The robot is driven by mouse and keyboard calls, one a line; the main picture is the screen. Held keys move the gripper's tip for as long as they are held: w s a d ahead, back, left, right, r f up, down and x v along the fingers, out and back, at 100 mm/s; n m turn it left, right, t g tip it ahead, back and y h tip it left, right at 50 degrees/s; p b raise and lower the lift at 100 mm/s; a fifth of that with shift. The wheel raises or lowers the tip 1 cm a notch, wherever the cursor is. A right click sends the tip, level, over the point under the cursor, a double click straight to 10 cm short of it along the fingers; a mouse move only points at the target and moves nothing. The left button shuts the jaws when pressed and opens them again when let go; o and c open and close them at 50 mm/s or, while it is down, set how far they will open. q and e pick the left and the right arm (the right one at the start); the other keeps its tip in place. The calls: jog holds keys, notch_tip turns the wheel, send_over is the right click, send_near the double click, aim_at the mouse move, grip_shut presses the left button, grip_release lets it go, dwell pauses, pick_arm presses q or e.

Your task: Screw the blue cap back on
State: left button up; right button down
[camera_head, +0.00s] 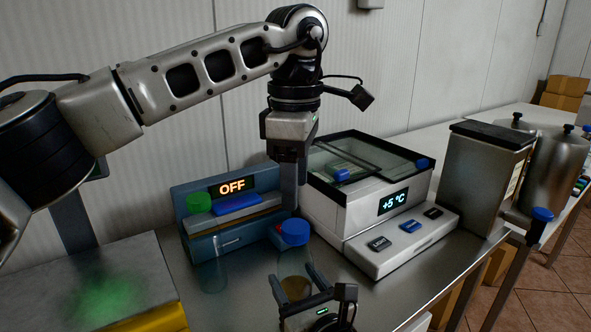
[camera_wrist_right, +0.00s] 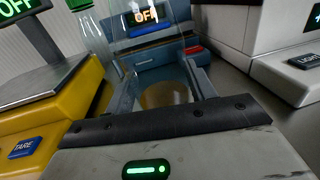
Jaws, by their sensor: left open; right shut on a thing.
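The blue cap (camera_head: 295,232) shows in the head view at the top of a clear bottle (camera_head: 293,262); whether it is threaded on cannot be told. The bottle stands upright with a brownish-yellow bottom, which also shows in the right wrist view (camera_wrist_right: 162,96). My right gripper (camera_head: 293,283) is shut on the bottle low down; its fingers flank the bottle in the wrist view (camera_wrist_right: 165,88). My left gripper (camera_head: 290,200) is open, pointing down just above the blue cap. Its fingers are partly hidden and contact with the cap cannot be told.
A clear bottle with a green cap (camera_head: 198,203) stands to the left. A blue machine (camera_head: 205,247) reading OFF is behind. A white cooler (camera_head: 345,215) reading +5 °C is close on the right. A yellow-sided scale (camera_head: 160,320) is at left. Metal canisters (camera_head: 480,180) stand farther right.

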aim_at(295, 226)
pick_arm(q)
jog(key=n, duration=0.7)
jog(key=shift+r+n, duration=0.3)
jog(key=n, duration=0.6)
jog(key=shift+r, duration=0.25)
jog(key=shift+f, duration=4.05)
